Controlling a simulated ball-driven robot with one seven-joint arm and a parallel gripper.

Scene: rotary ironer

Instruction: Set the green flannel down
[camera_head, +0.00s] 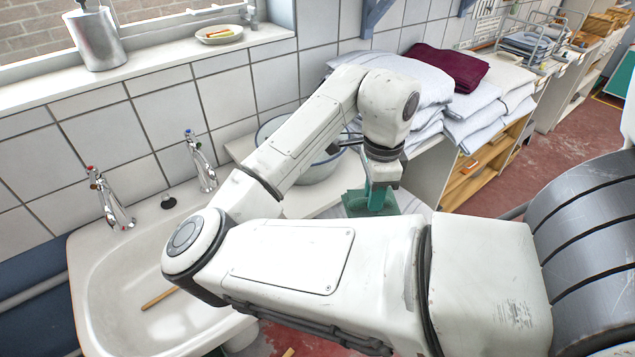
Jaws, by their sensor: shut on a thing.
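My gripper (379,190) points downward near the middle of the picture, below my white arm. It is shut on the green flannel (404,203), which shows as a dark green patch around and below the fingertips. A pale, striped surface lies just under the flannel. I cannot tell whether the flannel touches it, because my forearm hides the area in front.
A basin (318,172) stands behind my arm, left of the gripper. A white sink (120,262) with two taps is at left. Folded white linen (474,108) and a maroon cloth (451,68) are stacked behind, right of the gripper. Red floor (545,160) lies at right.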

